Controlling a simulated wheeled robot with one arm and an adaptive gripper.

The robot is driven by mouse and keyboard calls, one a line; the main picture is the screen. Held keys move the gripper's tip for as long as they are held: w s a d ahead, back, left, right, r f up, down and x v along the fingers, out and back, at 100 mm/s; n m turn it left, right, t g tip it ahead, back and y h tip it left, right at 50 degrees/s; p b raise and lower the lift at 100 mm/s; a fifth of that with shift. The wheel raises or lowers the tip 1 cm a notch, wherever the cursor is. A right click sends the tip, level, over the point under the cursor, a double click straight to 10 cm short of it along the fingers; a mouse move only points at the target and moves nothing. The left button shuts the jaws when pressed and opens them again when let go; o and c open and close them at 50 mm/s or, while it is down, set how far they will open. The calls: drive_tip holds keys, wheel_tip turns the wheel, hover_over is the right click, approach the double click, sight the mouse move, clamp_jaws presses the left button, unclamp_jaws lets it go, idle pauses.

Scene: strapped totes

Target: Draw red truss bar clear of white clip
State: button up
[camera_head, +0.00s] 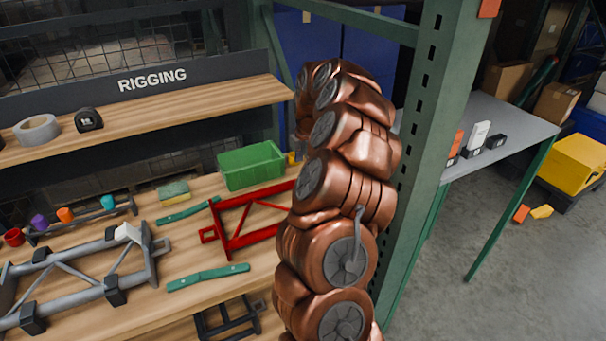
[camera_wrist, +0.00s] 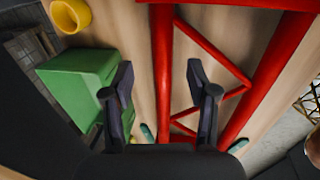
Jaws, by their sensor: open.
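The red truss bar (camera_head: 240,222) lies on the wooden bench, with its right part hidden behind my arm. In the wrist view, one rail of the red truss bar (camera_wrist: 163,60) runs between the fingers of my open gripper (camera_wrist: 163,90). Its other rail slants past the right finger. I cannot tell how far the fingertips are above the rail, and nothing is gripped. A white clip (camera_head: 127,232) sits on the top right corner of a grey truss, left of the red bar and apart from it. My gripper is hidden behind my arm in the head view.
A green bin (camera_head: 251,166) stands behind the red bar and close left of my fingers in the wrist view (camera_wrist: 75,85). The grey truss (camera_head: 62,283) fills the bench's left. A green post (camera_head: 425,120) stands right of my arm.

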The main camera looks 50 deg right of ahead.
drive_tip(key=r, duration=0.4)
drive_tip(key=shift+s+a, duration=0.15)
drive_tip(key=shift+s, duration=0.2)
drive_tip(key=s+a+r+m+y+p, duration=0.1)
drive_tip(key=s+a+r+m, duration=0.2)
drive_tip(key=a, duration=1.1)
drive_tip(key=s+a+r+m+y, duration=0.1)
drive_tip(key=s+a+r, duration=0.3)
drive_tip(key=a, duration=1)
drive_tip(key=s+a+m+g, duration=0.1)
drive_tip(key=s+a+m, duration=0.2)
drive_tip(key=s, duration=0.5)
drive_tip(key=s+a+f+m+g+p, duration=0.1)
drive_tip(key=s+a+m, duration=0.2)
drive_tip(key=s, duration=0.5)
drive_tip(key=s+a+f+m+g+h, duration=0.1)
drive_tip(key=s+a+m, duration=0.3)
drive_tip(key=s, duration=0.4)
drive_tip(key=shift+s+a+f+g+p, duration=0.25)
drive_tip(key=shift+a+g+p, duration=0.15)
drive_tip(key=shift+a, duration=0.35)
